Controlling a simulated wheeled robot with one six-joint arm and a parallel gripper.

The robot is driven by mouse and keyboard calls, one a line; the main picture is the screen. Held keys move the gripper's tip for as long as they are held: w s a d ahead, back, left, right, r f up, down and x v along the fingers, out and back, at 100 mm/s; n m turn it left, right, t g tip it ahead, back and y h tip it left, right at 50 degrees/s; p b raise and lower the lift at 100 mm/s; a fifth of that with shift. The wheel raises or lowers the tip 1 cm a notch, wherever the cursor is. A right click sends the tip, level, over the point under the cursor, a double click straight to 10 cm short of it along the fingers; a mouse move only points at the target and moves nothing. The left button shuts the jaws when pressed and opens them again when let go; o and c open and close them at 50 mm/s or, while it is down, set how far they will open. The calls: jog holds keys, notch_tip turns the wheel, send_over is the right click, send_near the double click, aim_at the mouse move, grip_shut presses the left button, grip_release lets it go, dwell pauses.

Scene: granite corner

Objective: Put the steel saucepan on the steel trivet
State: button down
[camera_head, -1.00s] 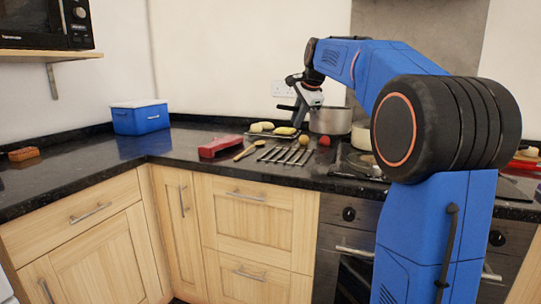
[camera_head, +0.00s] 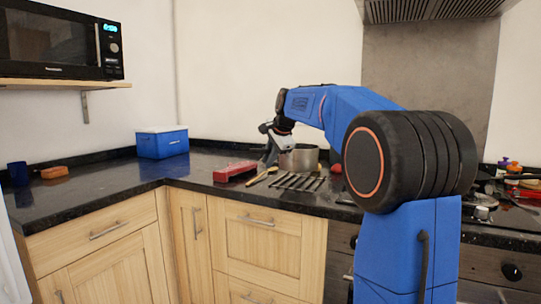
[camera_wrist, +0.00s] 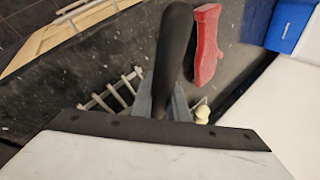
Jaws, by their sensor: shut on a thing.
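The steel saucepan (camera_head: 303,160) is in the head view, above and just behind the steel trivet (camera_head: 288,183) as pictured. My gripper (camera_head: 272,152) is at the pan's left side. In the wrist view my gripper (camera_wrist: 165,105) is shut on the pan's black handle (camera_wrist: 175,50). The pan's body is not clearly seen there. I cannot tell how high its base is above the counter.
A red object (camera_head: 234,172) and a wooden spoon (camera_head: 262,176) lie left of the trivet. A blue box (camera_head: 162,144) stands in the left corner. A red round item (camera_head: 336,168) is right of the pan. Clear counter lies front left (camera_head: 110,187).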

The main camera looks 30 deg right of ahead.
jog(key=shift+f, duration=2.35)
jog(key=c, duration=1.7)
grip_release()
jog(key=shift+f, duration=0.1)
jog(key=v, duration=1.2)
jog(key=s+a+f+n+g, duration=0.1)
jog(key=s+a+f+n, duration=0.3)
jog(key=s+f, duration=0.6)
jog(key=s+a+f+n, duration=0.5)
jog(key=s+f, duration=0.6)
jog(key=s, duration=0.6)
jog(key=s+a+f+n+g, duration=0.1)
jog(key=s+a+f+n, duration=0.4)
jog(key=s+f, duration=0.5)
jog(key=shift+s+f+n+g, duration=0.15)
jog(key=shift+s+n+g, duration=0.15)
jog(key=shift+s+n, duration=1.3)
jog(key=shift+s+m, duration=0.2)
jog(key=shift+m, duration=0.1)
